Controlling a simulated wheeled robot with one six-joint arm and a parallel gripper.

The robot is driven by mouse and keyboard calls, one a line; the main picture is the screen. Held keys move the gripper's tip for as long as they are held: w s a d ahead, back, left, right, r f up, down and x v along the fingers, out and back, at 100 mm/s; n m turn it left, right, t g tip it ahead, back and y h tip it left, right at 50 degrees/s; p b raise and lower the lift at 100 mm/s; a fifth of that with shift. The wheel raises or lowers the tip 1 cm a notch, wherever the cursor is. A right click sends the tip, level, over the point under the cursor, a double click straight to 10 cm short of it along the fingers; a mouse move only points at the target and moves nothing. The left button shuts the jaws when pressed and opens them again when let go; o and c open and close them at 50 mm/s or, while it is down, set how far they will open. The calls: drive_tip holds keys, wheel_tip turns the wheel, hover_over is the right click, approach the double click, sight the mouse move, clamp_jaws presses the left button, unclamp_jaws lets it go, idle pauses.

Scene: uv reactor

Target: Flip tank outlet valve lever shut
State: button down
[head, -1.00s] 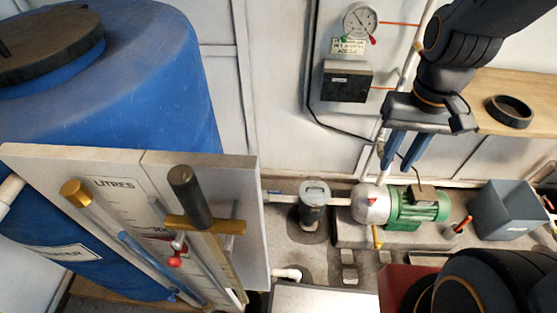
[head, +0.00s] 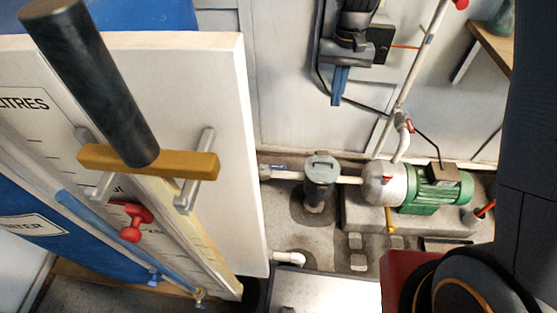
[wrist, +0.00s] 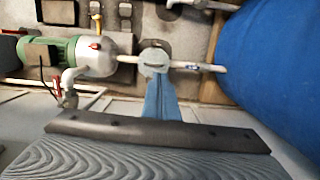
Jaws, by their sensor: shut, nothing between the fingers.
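The tank outlet pipe (head: 343,180) runs low along the wall from behind the white gauge board to the grey lidded pot (head: 321,185) and on to the pump. A small blue part, which looks like the valve lever (head: 276,168), lies along this pipe just right of the board. My gripper (head: 337,103) has its blue fingers together and empty, pointing down, above and to the right of that lever and apart from it. In the wrist view the closed fingers (wrist: 158,78) overlap the pot in the picture, and the pipe (wrist: 210,67) extends right towards the blue tank.
The green pump (head: 435,188) and upright pipe (head: 420,60) are at right. Open wall lies between board and gripper.

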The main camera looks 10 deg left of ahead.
sight(276, 167)
drive_tip(key=w+a+f+b, duration=0.3)
drive_tip(key=a+f, duration=0.2)
drive_tip(key=f, duration=0.3)
drive_tip(key=w+a+f+g+b, duration=0.1)
drive_tip(key=w+a+f+b, duration=0.3)
drive_tip(key=f, duration=0.5)
drive_tip(key=w+a+f+b, duration=0.4)
drive_tip(key=a+f, duration=0.4)
drive_tip(key=f, duration=0.1)
drive_tip(key=shift+f, duration=0.25)
drive_tip(key=shift+f, duration=0.1)
drive_tip(key=s+f+b, duration=0.2)
drive_tip(key=s+f, duration=0.4)
drive_tip(key=f, duration=0.3)
drive_tip(key=shift+s+d+f, duration=0.2)
drive_tip(key=shift+s+f, duration=0.05)
